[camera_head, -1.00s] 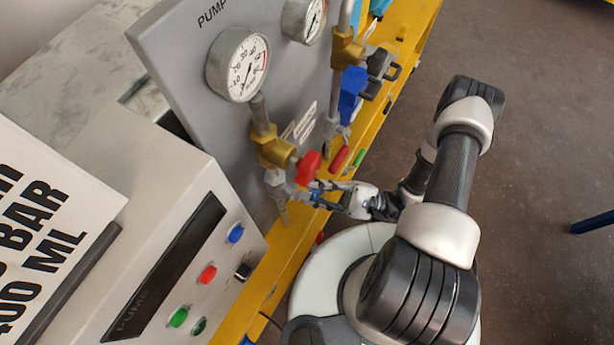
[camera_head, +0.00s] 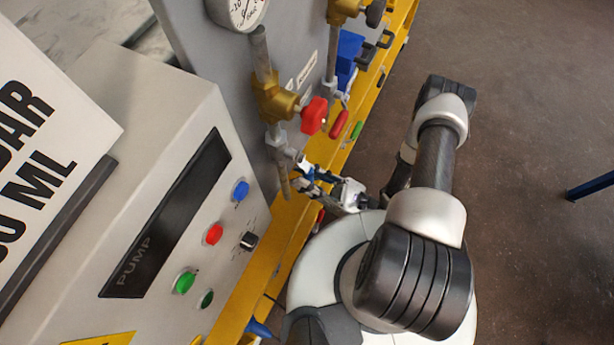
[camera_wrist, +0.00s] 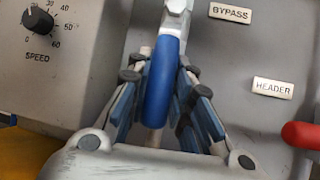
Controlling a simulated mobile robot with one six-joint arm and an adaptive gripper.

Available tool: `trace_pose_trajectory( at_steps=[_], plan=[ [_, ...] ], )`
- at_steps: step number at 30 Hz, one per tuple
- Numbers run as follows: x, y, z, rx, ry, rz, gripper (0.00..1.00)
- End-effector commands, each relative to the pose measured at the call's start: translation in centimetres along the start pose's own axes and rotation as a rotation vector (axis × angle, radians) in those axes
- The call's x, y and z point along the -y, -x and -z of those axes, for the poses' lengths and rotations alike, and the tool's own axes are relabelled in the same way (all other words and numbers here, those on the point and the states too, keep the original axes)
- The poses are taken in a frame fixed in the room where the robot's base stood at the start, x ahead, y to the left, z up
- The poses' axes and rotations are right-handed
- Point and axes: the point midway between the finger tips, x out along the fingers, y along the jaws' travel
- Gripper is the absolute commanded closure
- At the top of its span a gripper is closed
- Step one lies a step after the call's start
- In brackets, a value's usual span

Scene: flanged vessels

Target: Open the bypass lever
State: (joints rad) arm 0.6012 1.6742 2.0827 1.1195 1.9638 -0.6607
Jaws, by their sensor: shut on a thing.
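The bypass lever (camera_wrist: 162,90) has a blue grip and a light metal upper end. It runs upright through the middle of the wrist view, below and left of the BYPASS label (camera_wrist: 231,12). My gripper (camera_wrist: 162,72) is shut on the blue grip, with a blue-padded finger on each side of it. In the head view my gripper (camera_head: 306,172) is at the lower end of the pipe below the brass valve (camera_head: 274,100). The lever is small there and mostly hidden by the fingers.
A red knob (camera_head: 314,115) projects just above my gripper. A red-handled lever (camera_head: 339,125) is to its right, also seen at the wrist view's right edge (camera_wrist: 302,135). The pump box (camera_head: 180,200) stands left. Open floor (camera_head: 520,110) lies right.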

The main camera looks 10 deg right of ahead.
Motion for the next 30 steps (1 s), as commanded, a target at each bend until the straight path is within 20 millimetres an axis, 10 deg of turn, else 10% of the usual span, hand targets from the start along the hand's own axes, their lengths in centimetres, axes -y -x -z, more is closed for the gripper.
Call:
trace_pose_trajectory(
  at_steps=[13,15,30],
  plan=[
    [-0.12,0.01,0.08,0.0,-0.012,0.002,1.0],
    [-0.12,0.01,0.08,0.001,-0.012,0.002,0.75],
    [-0.04,0.0,0.02,0.001,-0.008,0.003,0.59]
  ],
)
